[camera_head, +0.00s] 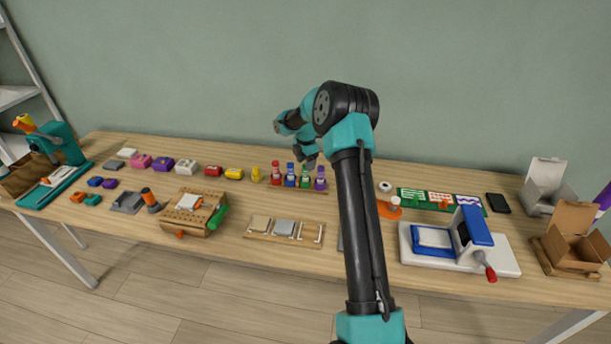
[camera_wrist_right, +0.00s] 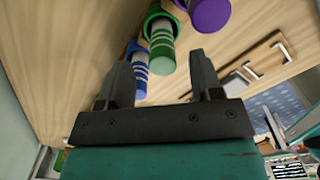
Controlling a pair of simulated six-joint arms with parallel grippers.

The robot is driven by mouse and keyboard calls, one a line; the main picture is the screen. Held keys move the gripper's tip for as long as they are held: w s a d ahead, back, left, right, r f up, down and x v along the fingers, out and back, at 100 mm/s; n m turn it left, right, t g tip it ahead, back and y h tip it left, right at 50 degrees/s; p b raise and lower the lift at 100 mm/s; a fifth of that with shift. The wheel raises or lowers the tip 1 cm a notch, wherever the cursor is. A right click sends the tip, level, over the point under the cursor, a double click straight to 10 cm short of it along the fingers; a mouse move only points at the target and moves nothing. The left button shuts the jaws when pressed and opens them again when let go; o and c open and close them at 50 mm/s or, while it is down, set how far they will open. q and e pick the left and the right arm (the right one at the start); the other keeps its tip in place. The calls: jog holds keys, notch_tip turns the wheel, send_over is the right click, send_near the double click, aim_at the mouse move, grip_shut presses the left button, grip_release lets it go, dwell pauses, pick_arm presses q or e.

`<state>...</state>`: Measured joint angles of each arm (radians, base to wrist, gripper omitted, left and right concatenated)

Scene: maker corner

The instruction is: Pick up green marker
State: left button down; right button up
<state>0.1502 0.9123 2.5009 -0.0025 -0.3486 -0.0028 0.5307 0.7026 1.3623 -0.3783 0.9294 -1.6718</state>
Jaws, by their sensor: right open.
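The green marker (camera_head: 305,180) stands upright in a small rack on the table, between a blue marker (camera_head: 291,178) and a purple marker (camera_head: 320,181). A red marker (camera_head: 275,175) stands at the row's left end. My right gripper (camera_head: 309,160) is just above the green marker, open and empty. In the right wrist view the green marker (camera_wrist_right: 160,35) lies in line with the gap between the open fingers (camera_wrist_right: 161,72). The purple marker (camera_wrist_right: 208,12) is beside it, and the blue one (camera_wrist_right: 138,65) is partly behind the left finger. My left gripper is not in view.
A yellow piece (camera_head: 255,175) stands left of the rack. A wooden tray (camera_head: 284,241) lies in front, and an orange tape dispenser (camera_head: 389,208) is to the right. My right arm crosses the table's middle and hides part of it.

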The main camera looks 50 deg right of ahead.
aim_at(305, 172)
jog(key=shift+f, duration=0.1)
jog(key=shift+a+f, duration=0.2)
jog(key=shift+f, duration=2.4)
jog(key=c, duration=0.9)
jog(key=shift+r, duration=0.1)
jog(key=shift+c, duration=0.2)
jog(key=shift+r, duration=1.55)
jog(key=shift+s+a+r, duration=0.15)
jog(key=shift+s+r, duration=0.05)
jog(key=shift+s, duration=0.05)
jog(key=s+a+r, duration=0.1)
jog(key=s+a, duration=0.9)
jog(key=a, duration=0.1)
jog(key=shift+a+r, duration=0.2)
jog(key=shift+a, duration=0.15)
